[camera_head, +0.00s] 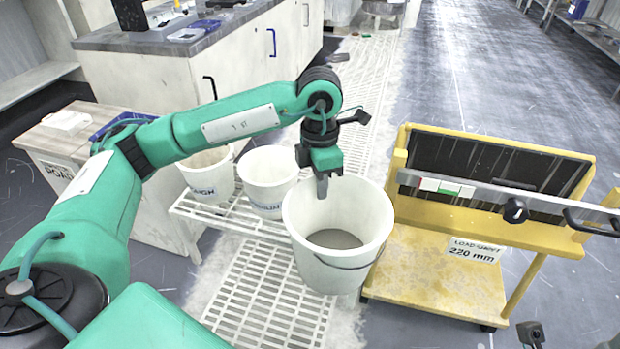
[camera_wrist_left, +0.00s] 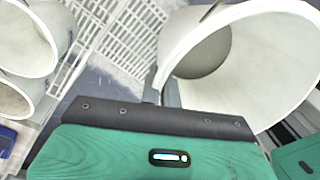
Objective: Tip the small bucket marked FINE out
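A white bucket (camera_head: 365,254) stands upright in the middle of the head view, with grey material at its bottom and a thin handle on its near side. I can read no FINE mark on it. It fills the upper right of the left wrist view (camera_wrist_left: 285,75). My left gripper (camera_head: 322,190) points down at its far rim, with a finger in front of the inner wall. The wrist view shows grey finger (camera_wrist_left: 172,95) parts close to the rim. Whether the fingers are closed on the rim is unclear.
Two white buckets, a left one (camera_head: 207,180) and a middle one (camera_head: 267,185), stand on a white slatted rack (camera_head: 240,222); their marks are partly legible. A yellow cart (camera_head: 430,275) with a 220 mm sign stands close on the right. Grey counters are at the back left.

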